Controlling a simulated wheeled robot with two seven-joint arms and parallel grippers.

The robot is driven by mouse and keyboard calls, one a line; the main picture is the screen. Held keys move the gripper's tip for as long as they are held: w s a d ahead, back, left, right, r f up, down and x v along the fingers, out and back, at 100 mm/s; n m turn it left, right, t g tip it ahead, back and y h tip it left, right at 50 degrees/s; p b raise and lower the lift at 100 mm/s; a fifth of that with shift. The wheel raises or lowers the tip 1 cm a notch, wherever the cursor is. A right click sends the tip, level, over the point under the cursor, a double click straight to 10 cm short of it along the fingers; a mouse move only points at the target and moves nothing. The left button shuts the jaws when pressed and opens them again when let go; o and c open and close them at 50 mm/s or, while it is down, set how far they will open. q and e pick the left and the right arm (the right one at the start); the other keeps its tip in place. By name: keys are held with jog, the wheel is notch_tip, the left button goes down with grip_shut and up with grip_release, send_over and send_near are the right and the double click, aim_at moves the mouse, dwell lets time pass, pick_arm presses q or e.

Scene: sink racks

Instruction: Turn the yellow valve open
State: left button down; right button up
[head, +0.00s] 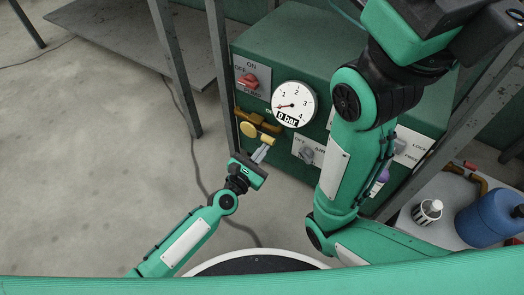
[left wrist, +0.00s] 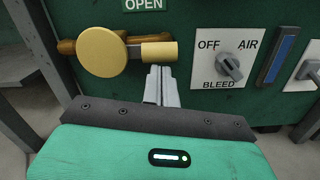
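The yellow valve has a round yellow disc (head: 249,130) and a short bar ending in a yellow cylinder grip (head: 266,140), on a brass pipe at the green panel's left side. In the left wrist view the disc (left wrist: 101,52) is left and the cylinder grip (left wrist: 160,51) points right, the bar about level. An "OPEN" label (left wrist: 144,4) is above. My left gripper (head: 264,149) has its fingers together, with tips (left wrist: 161,70) right at the lower edge of the grip. I cannot tell whether they touch it. My right gripper is out of view; its arm is raised on the right.
The panel (head: 330,60) carries a red switch (head: 248,81), a pressure gauge (head: 294,104) and a grey OFF/AIR/BLEED knob (left wrist: 229,68). A metal post (head: 222,70) stands left of the valve. A blue container (head: 488,218) sits at the right. Floor on the left is open.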

pick_arm(q)
jog(key=p+v, duration=0.1)
jog(key=v, duration=1.2)
jog(key=shift+s+a, duration=0.2)
jog(key=shift+s, duration=0.15)
